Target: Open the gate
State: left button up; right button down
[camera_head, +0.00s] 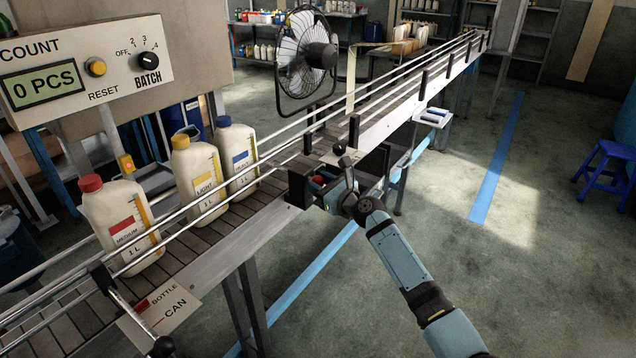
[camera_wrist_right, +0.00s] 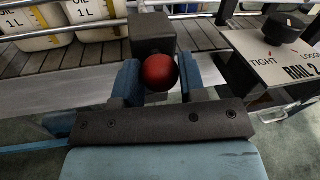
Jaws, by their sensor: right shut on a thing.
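A red ball knob (camera_wrist_right: 160,72) sits between the two blue fingers of my right gripper (camera_wrist_right: 158,84) in the right wrist view. It stands in front of a dark block (camera_wrist_right: 153,32) at the conveyor's edge, which looks like the gate's handle mount. In the head view, the dark block (camera_head: 298,188) is at the near side of the belt, and my right gripper (camera_head: 321,183) reaches it from the right, shut on the knob. The knob is mostly hidden there by the fingers. My left gripper is not in view.
Oil bottles with red (camera_head: 122,218), yellow (camera_head: 196,182) and blue (camera_head: 237,158) caps stand on the conveyor between rails, left of the block. A TIGHT/LOOSE plate (camera_wrist_right: 275,62) with a black knob (camera_wrist_right: 285,27) is close to my right gripper. A bottle/can plate (camera_head: 160,310) is nearer.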

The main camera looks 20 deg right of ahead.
pick_arm(q)
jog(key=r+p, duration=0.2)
jog(key=p, duration=0.1)
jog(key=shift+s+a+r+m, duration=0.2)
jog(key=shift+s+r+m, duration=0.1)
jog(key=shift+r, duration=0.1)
pick_arm(e)
jog(key=w+d+v, duration=0.1)
jog(key=d+v, duration=0.1)
jog(key=v, duration=1)
jog(key=shift+s+d, duration=0.2)
jog(key=c, duration=0.7)
grip_release()
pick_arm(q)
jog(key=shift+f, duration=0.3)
pick_arm(e)
jog(key=v, duration=1.3)
jog(key=shift+s+d, duration=0.1)
jog(key=shift+s, duration=0.3)
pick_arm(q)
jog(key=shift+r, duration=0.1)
